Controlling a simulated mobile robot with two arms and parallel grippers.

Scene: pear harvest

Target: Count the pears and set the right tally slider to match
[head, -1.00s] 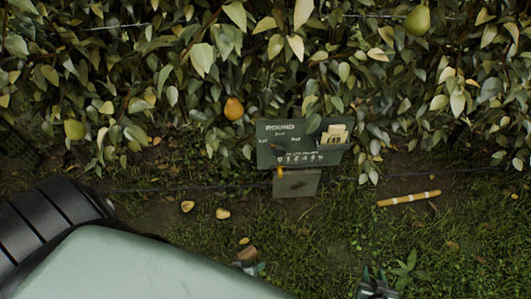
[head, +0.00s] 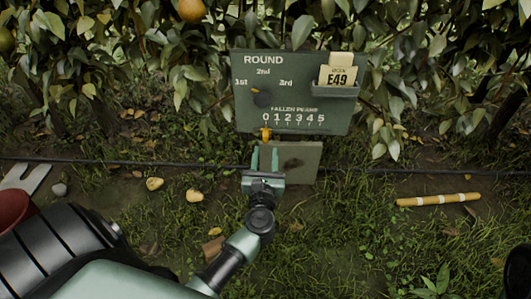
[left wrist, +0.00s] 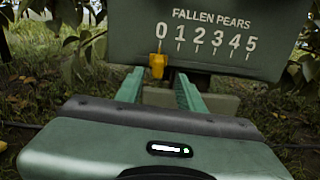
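A dark green board (head: 243,110) shows a "FALLEN PEARS" scale from 0 to 5. Its orange slider (head: 265,134) stands at 0, below the board's lower edge; it also shows in the left wrist view (left wrist: 158,66). My left gripper (head: 264,160) is open just in front of the slider, with the slider beyond and between its fingertips in the left wrist view (left wrist: 158,90). Two yellowish fallen pears, one (head: 155,184) and another (head: 194,195), lie on the ground to the left. An orange pear (head: 191,10) and a greenish pear (head: 6,40) hang in the foliage. My right gripper is out of view.
A round dial (head: 262,98) points towards "1st" on the board. A card marked E49 (head: 338,76) sits in its holder. A grey block (head: 305,160) stands below. A dark line crosses the ground. A banded yellow stick (head: 437,199) lies right; a brown piece (head: 213,249) lies nearer.

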